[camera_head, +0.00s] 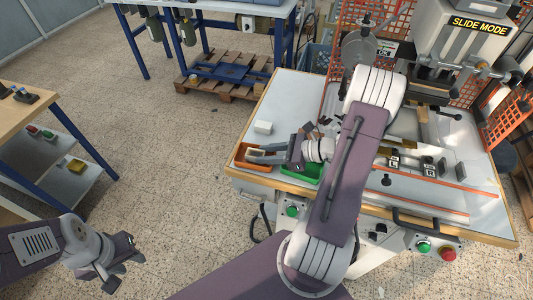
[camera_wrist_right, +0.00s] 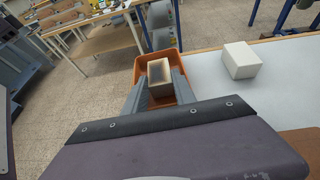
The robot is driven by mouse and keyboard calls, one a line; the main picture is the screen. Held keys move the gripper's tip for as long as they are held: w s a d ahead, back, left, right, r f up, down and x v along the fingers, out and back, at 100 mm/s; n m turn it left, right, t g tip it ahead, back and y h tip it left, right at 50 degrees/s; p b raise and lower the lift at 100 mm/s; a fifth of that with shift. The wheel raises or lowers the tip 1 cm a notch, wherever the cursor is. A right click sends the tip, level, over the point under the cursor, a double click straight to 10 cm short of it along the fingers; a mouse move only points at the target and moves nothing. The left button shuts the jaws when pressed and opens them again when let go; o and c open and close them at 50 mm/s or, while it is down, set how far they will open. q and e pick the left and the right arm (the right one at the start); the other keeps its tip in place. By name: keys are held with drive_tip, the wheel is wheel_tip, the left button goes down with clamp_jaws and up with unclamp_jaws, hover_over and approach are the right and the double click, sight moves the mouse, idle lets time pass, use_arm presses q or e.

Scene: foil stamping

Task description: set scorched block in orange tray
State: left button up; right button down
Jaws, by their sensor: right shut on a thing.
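The scorched block (camera_wrist_right: 159,70), pale-sided with a darker brown face, is between the fingers of my right gripper (camera_wrist_right: 157,92) in the right wrist view. The orange tray (camera_wrist_right: 140,66) lies directly beneath and around it in that view; whether the block touches the tray floor cannot be told. In the head view my right gripper (camera_head: 256,154) reaches left over the orange tray (camera_head: 238,163) at the table's left edge, shut on the block, which is mostly hidden there. My left gripper (camera_head: 123,264) is open and empty over the floor at lower left.
A white block (camera_head: 263,127) sits on the table behind the orange tray, and also shows in the wrist view (camera_wrist_right: 241,60). A green tray (camera_head: 308,172) is right of the orange one, partly under my arm. The stamping machine (camera_head: 455,50) stands at the back right.

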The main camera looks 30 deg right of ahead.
drive_tip(key=shift+a+f, duration=0.15)
drive_tip(key=c, duration=1.3)
unclamp_jaws()
drive_tip(key=shift+s, duration=0.1)
drive_tip(key=shift+r, duration=0.2)
drive_tip(key=shift+s+d+r, duration=0.1)
drive_tip(key=shift+d, duration=0.15)
drive_tip(key=b+v, duration=0.1)
drive_tip(key=v, duration=1)
drive_tip(key=shift+s+d, duration=0.15)
drive_tip(key=shift+s, duration=0.1)
